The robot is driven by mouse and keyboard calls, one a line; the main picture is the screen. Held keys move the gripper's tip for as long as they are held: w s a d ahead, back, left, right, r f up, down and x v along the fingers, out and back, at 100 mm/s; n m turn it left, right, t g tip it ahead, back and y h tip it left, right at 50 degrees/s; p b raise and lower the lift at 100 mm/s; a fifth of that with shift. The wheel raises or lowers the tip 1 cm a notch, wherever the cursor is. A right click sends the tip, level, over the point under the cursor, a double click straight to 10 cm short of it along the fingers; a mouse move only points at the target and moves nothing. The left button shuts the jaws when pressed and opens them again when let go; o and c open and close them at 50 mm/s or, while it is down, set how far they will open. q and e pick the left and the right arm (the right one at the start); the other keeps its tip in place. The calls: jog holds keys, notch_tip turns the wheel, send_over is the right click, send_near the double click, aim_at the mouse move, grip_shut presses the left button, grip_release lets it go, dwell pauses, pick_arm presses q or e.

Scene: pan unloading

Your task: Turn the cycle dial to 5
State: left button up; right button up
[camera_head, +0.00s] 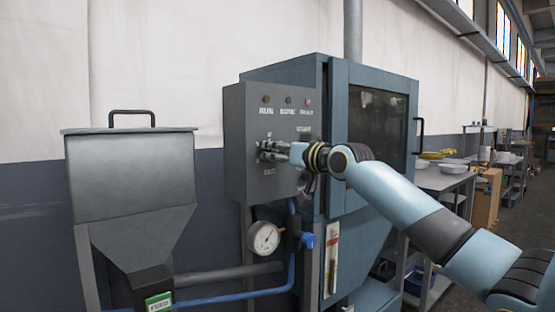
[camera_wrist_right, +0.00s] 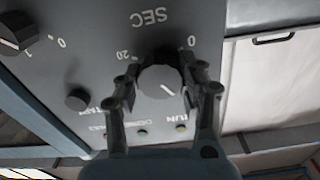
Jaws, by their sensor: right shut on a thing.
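The grey control panel (camera_head: 240,180) is on the front of a blue-grey machine. My right gripper (camera_head: 264,150) reaches its left part from the right and hides the dial there. In the right wrist view, turned over, my right gripper (camera_wrist_right: 164,70) has a finger on each side of a round grey dial (camera_wrist_right: 160,84) and is shut on it. The dial stands under the letters SEC, between the marks 20 and 0. Its white line points to the lower right of that picture. The numbers between are not readable. My left gripper is not in view.
Another black knob (camera_wrist_right: 14,34) and a small black button (camera_wrist_right: 78,99) are on the panel. Indicator lamps (camera_head: 288,100) line its top. A gauge (camera_head: 264,238) and a blue valve (camera_head: 307,240) hang below. A grey hopper (camera_head: 130,180) stands left.

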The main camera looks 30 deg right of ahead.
jog(key=n+b, duration=0.1)
jog(key=n, duration=0.4)
jog(key=shift+b, duration=0.4)
dwell(0.3)
jog(key=o, duration=1.2)
jog(key=shift+s, duration=0.1)
jog(key=shift+s+d, duration=0.15)
jog(key=shift+s, duration=1.7)
jog(key=shift+s+d, duration=0.1)
jog(key=shift+s, duration=1.7)
jog(key=shift+f, duration=0.15)
